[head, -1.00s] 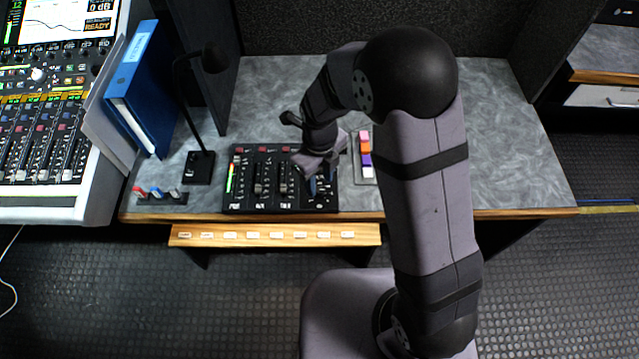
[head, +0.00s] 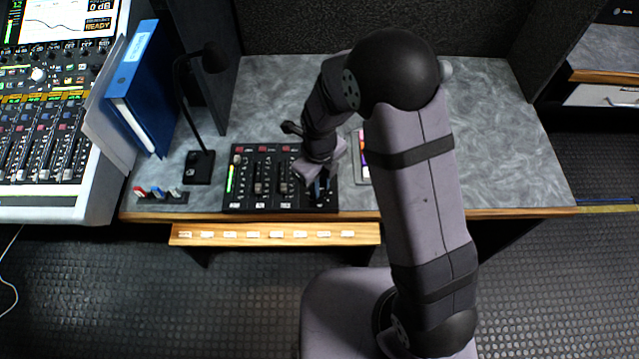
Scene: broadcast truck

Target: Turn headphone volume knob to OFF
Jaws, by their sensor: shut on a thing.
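A small black mixer panel (head: 245,205) lies near the front edge of the grey desk, with faders, a green level strip and red caps on its left part. My gripper (head: 320,190) points down over the panel's right end.
A wooden ledge with white labels (head: 275,234) runs below the desk's front edge. A black gooseneck lamp (head: 198,168) and a blue binder (head: 148,90) stand left. A tray with coloured blocks (head: 362,170) lies right, partly behind my arm. The desk's right side is clear.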

